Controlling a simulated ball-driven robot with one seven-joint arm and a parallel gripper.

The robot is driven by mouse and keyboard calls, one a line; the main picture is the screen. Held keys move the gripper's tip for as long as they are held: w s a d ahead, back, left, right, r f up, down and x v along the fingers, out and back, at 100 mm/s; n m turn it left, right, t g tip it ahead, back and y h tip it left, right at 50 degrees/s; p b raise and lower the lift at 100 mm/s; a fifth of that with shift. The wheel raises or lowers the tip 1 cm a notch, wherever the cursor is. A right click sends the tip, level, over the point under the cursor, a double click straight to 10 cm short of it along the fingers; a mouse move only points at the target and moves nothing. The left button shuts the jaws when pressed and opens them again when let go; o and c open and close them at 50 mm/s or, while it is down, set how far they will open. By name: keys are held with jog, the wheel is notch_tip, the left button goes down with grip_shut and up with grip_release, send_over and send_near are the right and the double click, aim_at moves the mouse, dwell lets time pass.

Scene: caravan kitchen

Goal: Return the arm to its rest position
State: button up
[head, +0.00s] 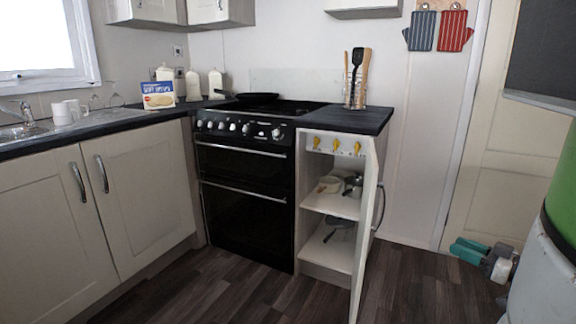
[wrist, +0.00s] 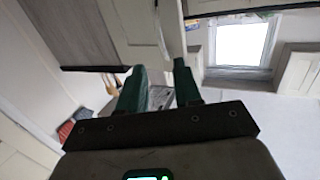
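My gripper (head: 462,249) shows at the lower right of the head view, low near the floor and in front of the cream door. Most of my arm is outside the head view or hidden.
A cupboard door (head: 367,230) stands open beside the black oven (head: 246,190), with pans on the shelves inside. The worktop (head: 345,119) holds a utensil holder. Oven mitts (head: 437,30) hang on the wall. The floor (head: 405,285) between cupboard and gripper is clear.

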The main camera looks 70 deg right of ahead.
jog(key=w+a+f+g+y, duration=0.1)
jog(key=w+a+f+y, duration=0.2)
jog(key=w+f, duration=0.35)
jog(key=w+a+f+g+y, duration=0.2)
jog(key=w+a+f, duration=0.1)
jog(key=w, duration=0.6)
jog(key=w+a+f+g+y, duration=0.1)
jog(key=w+a+f+y, duration=0.3)
jog(key=w, duration=0.4)
jog(key=w+a+f+n+g+y, duration=0.1)
jog(key=w+a+f+g, duration=0.2)
jog(key=a, duration=0.5)
jog(key=w+a+f+n+g, duration=0.2)
jog(key=w+a+f, duration=0.15)
jog(key=a, duration=0.45)
jog(key=w+a+f+n+g+y, duration=0.1)
jog(key=w+a+f+g, duration=0.2)
jog(key=a, duration=0.5)
jog(key=s+a+n+g+h, duration=0.2)
jog(key=s+a, duration=0.1)
jog(key=a, duration=0.8)
notch_tip(320, 180, up, 27)
jog(key=p, duration=2.7)
jog(key=shift+s, duration=0.2)
jog(key=shift+a, duration=0.1)
